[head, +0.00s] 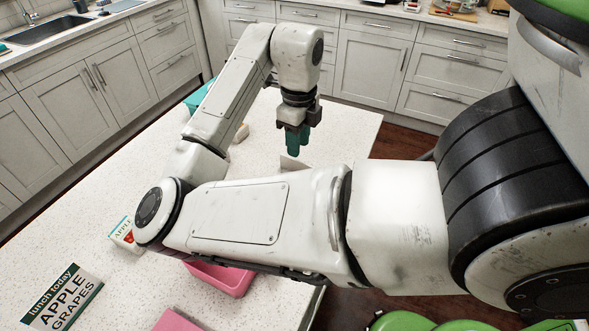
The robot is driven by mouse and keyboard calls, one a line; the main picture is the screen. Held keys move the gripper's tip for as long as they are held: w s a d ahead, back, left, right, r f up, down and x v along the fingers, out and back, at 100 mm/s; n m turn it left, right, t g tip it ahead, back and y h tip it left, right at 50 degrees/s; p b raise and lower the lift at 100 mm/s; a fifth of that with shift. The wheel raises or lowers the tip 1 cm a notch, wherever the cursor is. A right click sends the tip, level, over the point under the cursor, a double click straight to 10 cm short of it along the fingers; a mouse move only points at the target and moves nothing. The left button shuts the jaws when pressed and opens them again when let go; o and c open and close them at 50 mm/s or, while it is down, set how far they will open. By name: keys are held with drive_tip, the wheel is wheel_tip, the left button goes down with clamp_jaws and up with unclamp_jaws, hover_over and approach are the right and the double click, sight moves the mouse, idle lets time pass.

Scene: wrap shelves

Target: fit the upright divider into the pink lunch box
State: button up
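The pink lunch box (228,281) stands on the speckled white table near its front edge. My arm hides most of its far side and I cannot see fully into it. My gripper (297,150), with teal fingers pointing down, is over the far right part of the table, well away from the lunch box. Its fingers are seen close together, and whether they are open or shut is unclear. A pale, thin piece (291,163) shows just below the fingertips, mostly hidden by my arm; I cannot tell whether it is the divider or whether the gripper touches it.
A pink flat piece (176,321) lies at the table's front edge. A sign reading "lunch today APPLE GRAPES" (62,299) and a small apple carton (126,236) are on the left. A teal container (197,96) and a tan item (240,132) are behind my arm. The right rear tabletop is clear.

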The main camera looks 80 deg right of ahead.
sight(298, 164)
drive_tip(key=shift+f+p, duration=0.4)
drive_tip(key=shift+f, duration=3.45)
drive_tip(key=shift+c, duration=0.5)
clamp_jaws()
